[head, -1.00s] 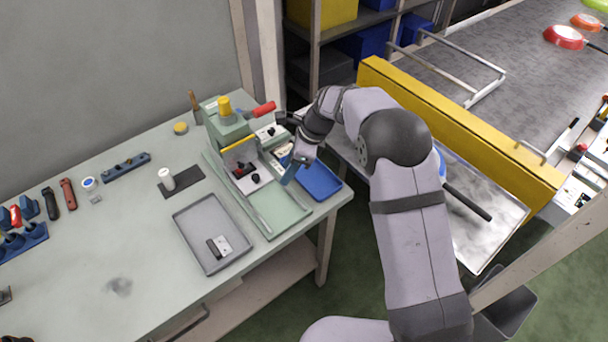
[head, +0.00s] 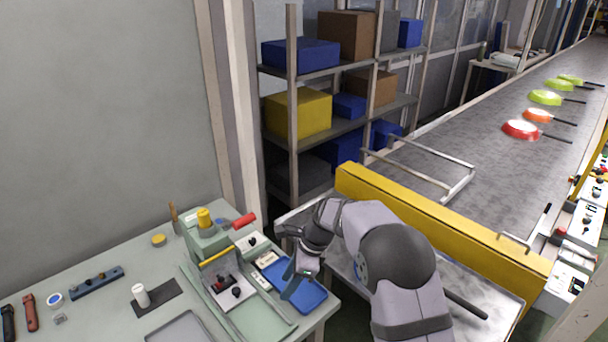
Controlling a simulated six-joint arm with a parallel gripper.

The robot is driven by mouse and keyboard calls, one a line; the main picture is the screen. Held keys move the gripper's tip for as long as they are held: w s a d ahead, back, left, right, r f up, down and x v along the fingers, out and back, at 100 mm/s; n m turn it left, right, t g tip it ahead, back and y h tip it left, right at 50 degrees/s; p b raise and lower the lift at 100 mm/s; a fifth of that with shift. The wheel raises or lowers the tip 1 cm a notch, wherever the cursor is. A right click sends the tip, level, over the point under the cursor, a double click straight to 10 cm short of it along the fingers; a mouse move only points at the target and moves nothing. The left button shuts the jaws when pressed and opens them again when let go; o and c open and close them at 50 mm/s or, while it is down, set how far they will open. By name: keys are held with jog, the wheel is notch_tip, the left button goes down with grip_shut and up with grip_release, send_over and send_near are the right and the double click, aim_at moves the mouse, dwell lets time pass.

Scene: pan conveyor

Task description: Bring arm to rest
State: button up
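My arm reaches up from the lower right and bends over toward the workbench. My gripper (head: 292,287) hangs over the left part of the blue tray (head: 312,299), beside the green fixture. Its fingers are small and partly hidden from this angle, so I cannot tell whether they are open or shut. The green fixture (head: 207,240) with a yellow knob and a red handle stands on the workbench (head: 95,305) to the left of my gripper.
A metal tray with a dark handle (head: 466,304) lies beside my arm. Shelves (head: 345,135) with boxes stand behind. A grey tray (head: 188,329) is at the bottom edge.

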jog(key=s+d+r+n+h, duration=0.1)
jog(key=s+d+n+h, duration=0.1)
jog(key=s+d+n, duration=0.7)
jog(key=s+d+r+n+h, duration=0.1)
jog(key=s+d+n+h, duration=0.1)
jog(key=s+d+n, duration=0.6)
jog(key=s+d, duration=0.4)
jog(key=s, duration=0.5)
jog(key=shift+d+r+n, duration=0.35)
jog(key=shift+n, duration=0.05)
